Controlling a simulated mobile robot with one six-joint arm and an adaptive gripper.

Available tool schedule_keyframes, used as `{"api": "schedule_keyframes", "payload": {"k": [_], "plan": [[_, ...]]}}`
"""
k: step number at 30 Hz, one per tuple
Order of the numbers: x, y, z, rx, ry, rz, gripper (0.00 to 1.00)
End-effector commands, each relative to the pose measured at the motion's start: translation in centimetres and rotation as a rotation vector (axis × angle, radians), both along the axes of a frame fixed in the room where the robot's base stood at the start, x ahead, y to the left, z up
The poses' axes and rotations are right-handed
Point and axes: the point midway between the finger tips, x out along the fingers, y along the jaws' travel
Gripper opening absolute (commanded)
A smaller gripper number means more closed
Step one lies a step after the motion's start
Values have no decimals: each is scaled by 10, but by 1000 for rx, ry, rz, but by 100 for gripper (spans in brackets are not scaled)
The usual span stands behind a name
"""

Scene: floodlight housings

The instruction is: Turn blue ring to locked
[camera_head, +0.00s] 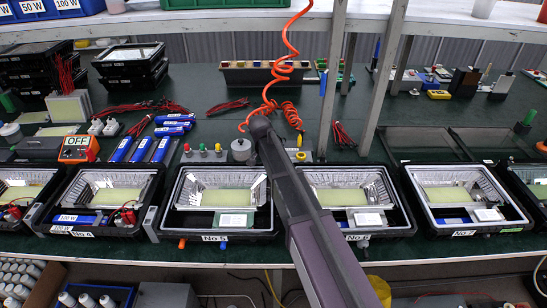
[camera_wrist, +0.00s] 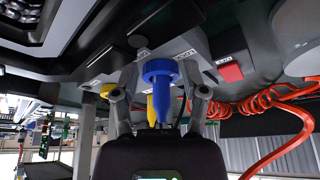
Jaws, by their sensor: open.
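The blue ring (camera_wrist: 160,70) shows in the wrist view on a grey panel (camera_wrist: 186,50), with a narrow blue part extending from it toward my gripper. My gripper (camera_wrist: 160,93) is open, one finger on each side of the blue part, with visible gaps. I cannot tell whether either finger touches it. Small labels sit beside the ring on the panel; one seems to read as a lock marking, but the ring's setting is unclear. In the head view the arm hides the ring and my gripper.
A yellow part (camera_wrist: 152,110) stands close behind the ring, with another yellow knob (camera_wrist: 106,90) left. A red square (camera_wrist: 231,72) and coiled red hose (camera_wrist: 265,100) lie right. In the head view, floodlight housings (camera_head: 219,237) line the bench front; red, green and yellow knobs (camera_head: 203,149) stand behind.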

Motion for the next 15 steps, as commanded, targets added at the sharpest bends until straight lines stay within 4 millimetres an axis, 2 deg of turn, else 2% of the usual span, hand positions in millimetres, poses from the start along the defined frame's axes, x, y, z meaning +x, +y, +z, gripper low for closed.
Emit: {"api": "schedule_keyframes", "payload": {"k": [2,3,8,9,15], "plan": [[0,0,0,0,0,0,57],[0,0,0,0,0,0,51],[0,0,0,-1,1,0,3],[0,0,0,-1,0,0,0],[1,-1,0,-2,-2,-1,0]]}}
